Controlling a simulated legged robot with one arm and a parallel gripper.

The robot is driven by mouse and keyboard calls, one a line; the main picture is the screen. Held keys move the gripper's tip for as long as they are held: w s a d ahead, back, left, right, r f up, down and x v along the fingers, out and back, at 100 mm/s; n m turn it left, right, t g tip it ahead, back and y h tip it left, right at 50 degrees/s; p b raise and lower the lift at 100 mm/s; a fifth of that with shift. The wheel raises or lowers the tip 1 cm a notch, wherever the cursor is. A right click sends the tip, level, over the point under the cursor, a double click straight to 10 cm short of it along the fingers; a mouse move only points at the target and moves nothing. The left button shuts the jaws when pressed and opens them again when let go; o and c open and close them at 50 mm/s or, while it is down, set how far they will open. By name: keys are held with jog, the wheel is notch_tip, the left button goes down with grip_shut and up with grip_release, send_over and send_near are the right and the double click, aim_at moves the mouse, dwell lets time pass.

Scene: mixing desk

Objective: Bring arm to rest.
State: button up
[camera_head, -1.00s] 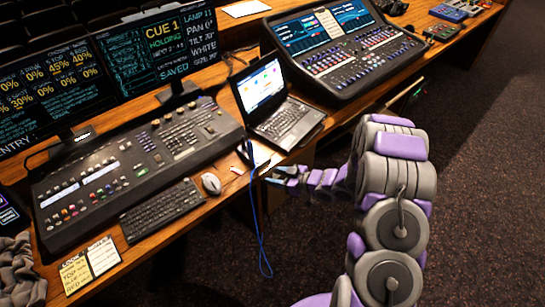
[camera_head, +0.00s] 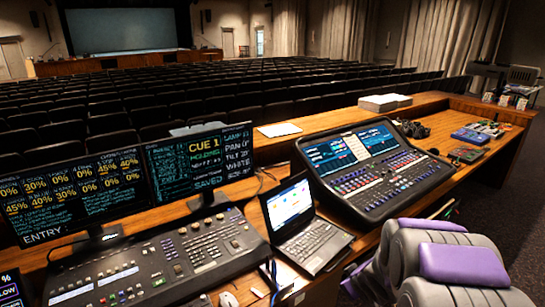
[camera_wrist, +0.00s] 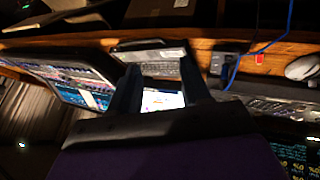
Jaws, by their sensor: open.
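My gripper (camera_wrist: 160,66) shows in the wrist view with two dark fingers spread apart and nothing between them. The wrist view looks upside down, with the fingers in front of the laptop (camera_wrist: 162,101), whose lit screen shows between them. I cannot tell the distance between fingers and laptop. In the head view, my grey and purple arm (camera_head: 455,263) is at the lower right, beside the desk's near edge. My gripper is not visible there.
The wooden desk (camera_head: 245,213) holds a laptop (camera_head: 305,225), an audio mixer (camera_head: 375,172), a lighting console (camera_head: 160,262) and monitors (camera_head: 200,160). A blue cable (camera_wrist: 265,45) hangs near the desk edge, with a mouse (camera_wrist: 302,68) beside it. Dark carpet lies at the right.

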jog(key=s+d+r+m+g+h, duration=0.15)
jog(key=s+r, duration=0.25)
jog(key=s, duration=0.4)
jog(key=s+r+m+g+h, duration=0.1)
jog(key=s+r+m+g, duration=0.2)
jog(key=s, duration=0.4)
jog(key=s+a+r+g+y, duration=0.1)
jog(key=s+a+r, duration=0.1)
jog(key=s, duration=0.6)
jog(key=s+a+r+m+g, duration=0.1)
jog(key=s+a+g, duration=0.1)
jog(key=s+a, duration=0.3)
jog(key=s+a+r+m+g+y, duration=0.1)
jog(key=s+a+r, duration=0.1)
jog(key=s, duration=0.9)
jog(key=shift+s+a+r+g+y, duration=0.2)
jog(key=shift+a+r+g+y, duration=0.15)
jog(key=shift+a, duration=0.5)
